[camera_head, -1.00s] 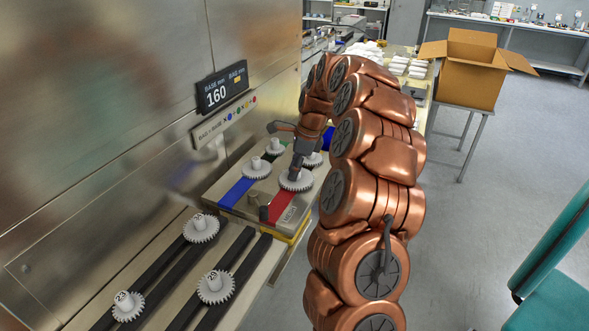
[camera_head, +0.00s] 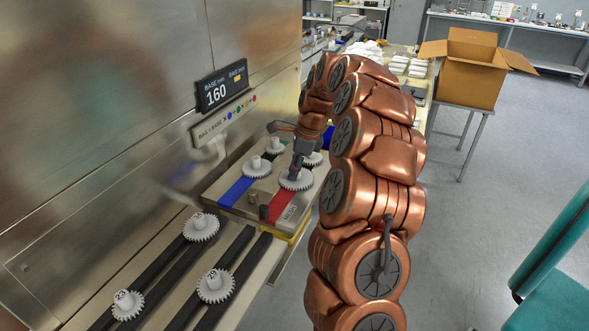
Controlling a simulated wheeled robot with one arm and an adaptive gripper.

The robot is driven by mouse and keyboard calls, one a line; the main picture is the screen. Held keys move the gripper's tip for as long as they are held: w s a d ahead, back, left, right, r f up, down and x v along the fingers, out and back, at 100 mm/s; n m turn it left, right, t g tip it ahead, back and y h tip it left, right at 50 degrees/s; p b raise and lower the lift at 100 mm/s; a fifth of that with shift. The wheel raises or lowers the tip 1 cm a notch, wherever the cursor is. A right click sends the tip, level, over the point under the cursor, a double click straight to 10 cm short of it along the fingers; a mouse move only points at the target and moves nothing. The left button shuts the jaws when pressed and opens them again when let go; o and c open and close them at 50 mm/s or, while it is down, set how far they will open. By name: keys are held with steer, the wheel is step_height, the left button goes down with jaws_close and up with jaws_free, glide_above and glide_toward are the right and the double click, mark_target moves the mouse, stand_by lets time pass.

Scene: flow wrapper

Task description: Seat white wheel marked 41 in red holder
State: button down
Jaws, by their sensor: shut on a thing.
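A white toothed wheel (camera_head: 295,181) is at the far end of the red strip (camera_head: 283,206), which I take for the red holder. My gripper (camera_head: 296,171) points down at this wheel's hub and is shut on it. The fingers and arm hide the hub, so I cannot read its number. I cannot tell whether the wheel rests fully on the red holder or sits slightly above it.
More white wheels stand on the blue strip (camera_head: 238,190) and behind it. Other wheels (camera_head: 215,286) lie on the dark rails in front. A display reading 160 (camera_head: 221,89) is on the metal wall. An open cardboard box (camera_head: 467,75) stands at the back right.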

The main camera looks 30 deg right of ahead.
mark_target(305, 178)
steer(key=shift+f, duration=0.1)
steer(key=c, duration=0.8)
jaws_free()
steer(key=v, duration=1.2)
steer(key=shift+w+a, duration=0.1)
